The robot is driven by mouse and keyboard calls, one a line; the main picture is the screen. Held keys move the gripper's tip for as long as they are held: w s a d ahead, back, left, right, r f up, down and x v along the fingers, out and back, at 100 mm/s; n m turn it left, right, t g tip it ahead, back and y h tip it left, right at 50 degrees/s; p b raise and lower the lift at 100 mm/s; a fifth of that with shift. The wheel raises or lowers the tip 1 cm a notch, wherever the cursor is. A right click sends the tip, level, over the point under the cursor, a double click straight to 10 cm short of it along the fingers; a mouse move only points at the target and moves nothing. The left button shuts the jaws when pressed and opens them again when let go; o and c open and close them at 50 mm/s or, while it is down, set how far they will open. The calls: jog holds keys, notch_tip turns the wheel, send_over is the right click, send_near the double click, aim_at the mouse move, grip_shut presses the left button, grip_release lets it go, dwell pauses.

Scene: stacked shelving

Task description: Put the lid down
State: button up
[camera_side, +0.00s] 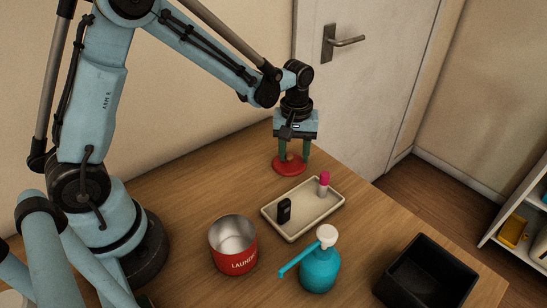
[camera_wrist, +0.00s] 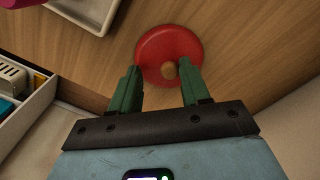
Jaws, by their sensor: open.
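The red lid (camera_side: 288,168) with a small round knob lies flat on the wooden table behind the tray. In the wrist view the lid (camera_wrist: 160,45) shows as a red disc with its wooden knob (camera_wrist: 169,70). My gripper (camera_side: 294,157) points down over the lid, its green fingers apart on either side of the knob. In the wrist view the fingers of my gripper (camera_wrist: 160,85) are spread with a gap around the knob. A red open can (camera_side: 234,258) marked with lettering stands nearer the front, without a cover on it.
A cream tray (camera_side: 297,228) holds a black item (camera_side: 284,210) and a pink-capped tube (camera_side: 324,184). A teal pump bottle (camera_side: 320,268) and a black open box (camera_side: 428,275) stand at the front right. A white shelf (camera_side: 522,232) is beyond the table.

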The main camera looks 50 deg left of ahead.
notch_tip(320, 180, up, 12)
jog(key=s+m+t, duration=0.7)
jog(key=s+m, duration=0.2)
jog(key=s, duration=0.3)
jog(key=shift+a+r, duration=0.3)
jog(key=shift+a, duration=0.15)
